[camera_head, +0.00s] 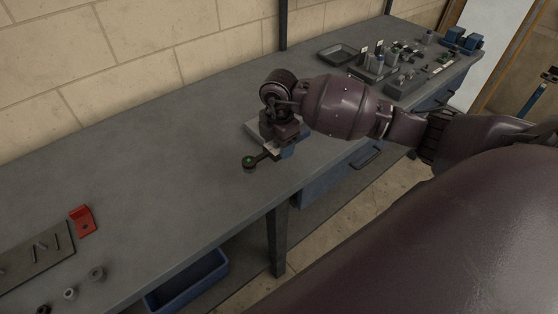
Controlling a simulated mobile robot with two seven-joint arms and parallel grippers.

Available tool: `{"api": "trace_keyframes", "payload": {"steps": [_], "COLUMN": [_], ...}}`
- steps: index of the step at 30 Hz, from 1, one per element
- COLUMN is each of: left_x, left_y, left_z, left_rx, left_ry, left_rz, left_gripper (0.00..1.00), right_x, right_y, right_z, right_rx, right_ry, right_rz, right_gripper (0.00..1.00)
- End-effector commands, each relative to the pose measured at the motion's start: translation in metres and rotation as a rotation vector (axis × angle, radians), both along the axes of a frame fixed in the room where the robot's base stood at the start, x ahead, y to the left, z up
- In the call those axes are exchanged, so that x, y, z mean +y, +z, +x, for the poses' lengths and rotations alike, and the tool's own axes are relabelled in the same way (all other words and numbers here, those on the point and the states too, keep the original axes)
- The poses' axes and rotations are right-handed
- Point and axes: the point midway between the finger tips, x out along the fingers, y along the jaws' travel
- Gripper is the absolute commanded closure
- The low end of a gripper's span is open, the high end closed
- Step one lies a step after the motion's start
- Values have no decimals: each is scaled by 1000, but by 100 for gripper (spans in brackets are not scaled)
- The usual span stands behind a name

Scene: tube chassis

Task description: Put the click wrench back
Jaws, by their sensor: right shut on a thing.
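My right arm reaches in from the right over the grey workbench, and my right gripper (279,143) points down near its front edge. It is shut on the click wrench (250,162), whose dark round head with a green dot sticks out to the left. A blue part, apparently its handle, shows at the right of the fingers. The gripper hides the middle of the wrench. A pale flat piece (254,131) lies partly hidden behind the gripper. I cannot tell whether the wrench touches it. My left gripper is out of view.
The workbench (170,180) is bare left of the wrench. A red bracket (83,221), a dark plate (35,258) and small round parts lie at the lower left. A dark tray (338,54) and several fixtures stand at the far right. A blue bin (188,284) sits below the bench.

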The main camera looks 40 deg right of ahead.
Motion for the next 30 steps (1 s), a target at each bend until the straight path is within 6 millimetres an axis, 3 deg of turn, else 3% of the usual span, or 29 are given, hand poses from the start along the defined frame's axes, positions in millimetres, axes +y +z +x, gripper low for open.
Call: {"api": "trace_keyframes", "payload": {"steps": [3, 11, 18, 30], "left_x": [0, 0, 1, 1], "left_y": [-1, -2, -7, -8], "left_z": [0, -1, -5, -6], "left_rx": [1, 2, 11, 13], "left_ry": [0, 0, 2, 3], "left_rz": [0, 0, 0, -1], "left_gripper": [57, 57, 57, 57], "right_x": [0, 0, 0, 0], "right_y": [-16, -30, -61, -67], "right_z": [0, 0, 0, 0], "right_rx": [0, 0, 1, -1], "right_ry": [-1, 0, -1, 0], "right_rz": [1, 0, 0, 0], "right_gripper": [92, 92, 92, 92]}}
